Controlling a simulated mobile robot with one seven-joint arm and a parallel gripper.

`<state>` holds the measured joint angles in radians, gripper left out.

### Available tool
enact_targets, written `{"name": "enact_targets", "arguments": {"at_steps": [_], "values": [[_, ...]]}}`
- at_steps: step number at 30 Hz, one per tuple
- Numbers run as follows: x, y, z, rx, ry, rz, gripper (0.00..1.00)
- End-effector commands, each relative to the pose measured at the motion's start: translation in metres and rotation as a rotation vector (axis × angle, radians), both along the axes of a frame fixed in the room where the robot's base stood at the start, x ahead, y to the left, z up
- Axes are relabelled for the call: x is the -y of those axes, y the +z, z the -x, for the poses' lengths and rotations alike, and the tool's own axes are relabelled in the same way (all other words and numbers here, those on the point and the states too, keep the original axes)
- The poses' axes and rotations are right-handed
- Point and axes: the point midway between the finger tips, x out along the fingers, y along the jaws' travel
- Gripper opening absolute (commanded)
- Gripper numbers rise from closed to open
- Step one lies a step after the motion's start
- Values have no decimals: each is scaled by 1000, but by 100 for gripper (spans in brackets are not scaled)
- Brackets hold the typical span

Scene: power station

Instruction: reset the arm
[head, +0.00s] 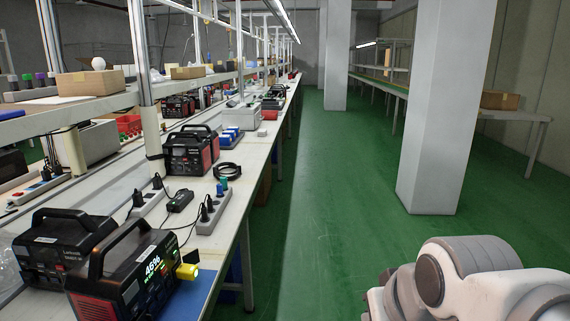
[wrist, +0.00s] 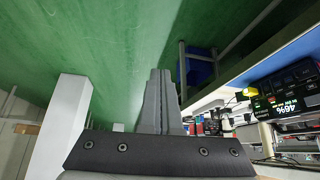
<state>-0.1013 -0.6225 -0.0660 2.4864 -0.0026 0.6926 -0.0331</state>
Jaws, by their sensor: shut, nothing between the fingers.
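My gripper (wrist: 160,98) shows in the wrist view. Its two grey fingers are together and hold nothing. It is in open air over the green floor, apart from the workbench. In the head view my arm is folded at the lower right, and the gripper's fingers are not visible there.
A long workbench (head: 262,158) runs along the left. On it stand a black power station (head: 130,278) with a lit display and a yellow plug (head: 187,271), more power stations and a power strip (head: 211,214). A white pillar (head: 440,110) stands at right. The green aisle floor (head: 335,200) is clear.

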Motion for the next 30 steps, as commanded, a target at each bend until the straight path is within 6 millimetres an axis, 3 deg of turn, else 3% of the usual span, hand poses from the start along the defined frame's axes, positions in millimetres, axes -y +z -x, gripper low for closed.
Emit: {"name": "enact_targets", "arguments": {"at_steps": [5, 6, 30], "values": [[13, 4, 56, -92, -90, 26, 0], [11, 24, 53, -93, -80, 22, 0], [11, 216, 51, -93, -75, 21, 0]]}}
